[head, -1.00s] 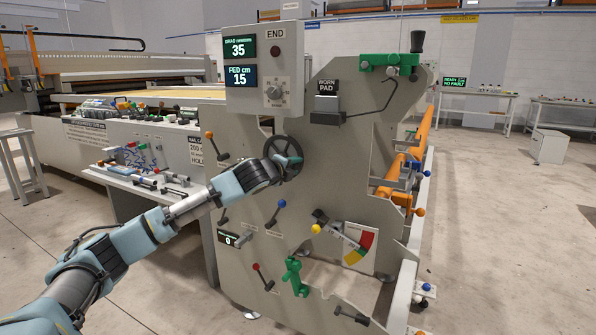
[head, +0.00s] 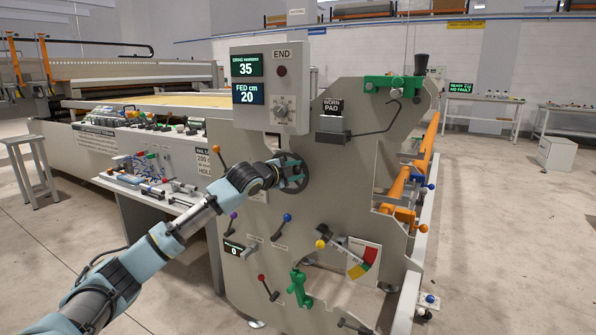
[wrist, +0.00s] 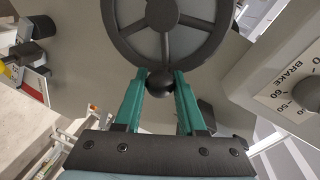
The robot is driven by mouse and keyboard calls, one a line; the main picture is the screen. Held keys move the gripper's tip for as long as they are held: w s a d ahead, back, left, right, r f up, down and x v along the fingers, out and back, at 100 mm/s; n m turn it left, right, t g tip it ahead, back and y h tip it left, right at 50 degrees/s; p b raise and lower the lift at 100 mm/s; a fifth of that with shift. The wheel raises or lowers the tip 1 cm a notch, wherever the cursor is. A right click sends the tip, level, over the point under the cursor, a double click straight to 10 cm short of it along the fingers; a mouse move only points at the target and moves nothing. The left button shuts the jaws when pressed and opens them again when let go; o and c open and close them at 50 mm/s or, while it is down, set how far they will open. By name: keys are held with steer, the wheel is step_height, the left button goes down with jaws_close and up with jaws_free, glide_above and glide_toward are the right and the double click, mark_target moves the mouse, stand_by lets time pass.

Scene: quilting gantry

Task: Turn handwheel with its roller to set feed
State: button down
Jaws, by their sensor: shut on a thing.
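The dark spoked handwheel (head: 294,178) is mounted on the grey end plate of the machine, below the display box. In the wrist view the handwheel (wrist: 122,47) fills the top, and a round dark knob (wrist: 160,81) sits at its rim. My gripper (wrist: 160,85) has its two green fingers on either side of this knob and is shut on it. In the head view my gripper (head: 287,163) is at the wheel's upper part and hides some of it. The feed display (head: 249,93) reads "FED cm 20", and the drag display (head: 247,65) above reads 35.
A brake dial (wrist: 292,94) is close on the right in the wrist view. Several ball-ended levers, such as a blue one (head: 287,217), stick out below the wheel. A green clamp (head: 299,289) is lower down. A hooked rod (head: 375,127) is at the upper right.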

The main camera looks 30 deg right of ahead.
steer(key=shift+w, duration=0.1)
stand_by(0.3)
steer(key=c, duration=0.8)
jaws_free()
steer(key=b+v, duration=0.1)
steer(key=v, duration=1)
steer(key=shift+b, duration=0.4)
steer(key=shift+d, duration=0.1)
